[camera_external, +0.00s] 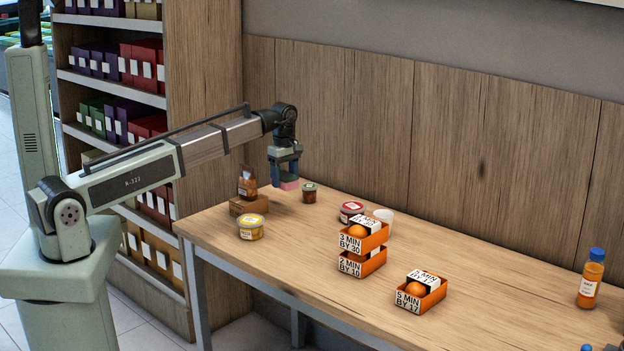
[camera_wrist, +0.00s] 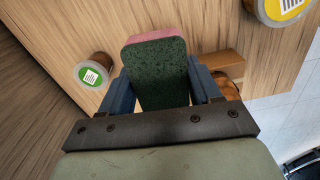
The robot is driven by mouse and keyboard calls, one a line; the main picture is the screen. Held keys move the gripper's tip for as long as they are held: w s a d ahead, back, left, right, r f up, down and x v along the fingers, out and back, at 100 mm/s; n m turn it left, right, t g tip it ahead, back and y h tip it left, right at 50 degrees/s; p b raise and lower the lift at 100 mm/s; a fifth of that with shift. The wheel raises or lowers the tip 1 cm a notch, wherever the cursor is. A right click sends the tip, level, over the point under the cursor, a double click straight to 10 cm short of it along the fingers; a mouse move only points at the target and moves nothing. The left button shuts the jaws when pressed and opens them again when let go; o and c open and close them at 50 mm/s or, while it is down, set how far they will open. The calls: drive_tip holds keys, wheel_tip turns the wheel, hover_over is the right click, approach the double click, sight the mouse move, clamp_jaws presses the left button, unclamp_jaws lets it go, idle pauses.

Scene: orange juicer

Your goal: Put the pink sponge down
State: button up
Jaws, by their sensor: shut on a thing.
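The pink sponge (camera_external: 290,185) is held in my gripper (camera_external: 286,180), above the far left part of the wooden table. In the wrist view the sponge (camera_wrist: 158,75) shows a dark green scouring face and a pink edge at its far end. The two blue fingers of my gripper (camera_wrist: 160,88) are shut on its sides. In the external view the sponge hangs above the table top, between a brown bag and a small dark jar. Its underside and any exact height are hard to tell.
Close by are a dark jar (camera_external: 309,193) and a yellow-labelled tub (camera_external: 251,227). A red-lidded tub (camera_external: 351,212), a white cup (camera_external: 384,216) and orange boxes (camera_external: 362,262) stand further right. The table (camera_external: 300,245) is bare between them.

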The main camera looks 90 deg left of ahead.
drive_tip(key=w+a+n, duration=0.1)
drive_tip(key=a, duration=1.8)
wheel_tip(320, 180, down, 10)
drive_tip(key=shift+w+a+r, duration=0.1)
drive_tip(key=shift+r, duration=0.1)
drive_tip(key=shift+f, duration=0.15)
drive_tip(key=o, duration=1)
wheel_tip(320, 180, up, 12)
drive_tip(key=shift+r, duration=0.2)
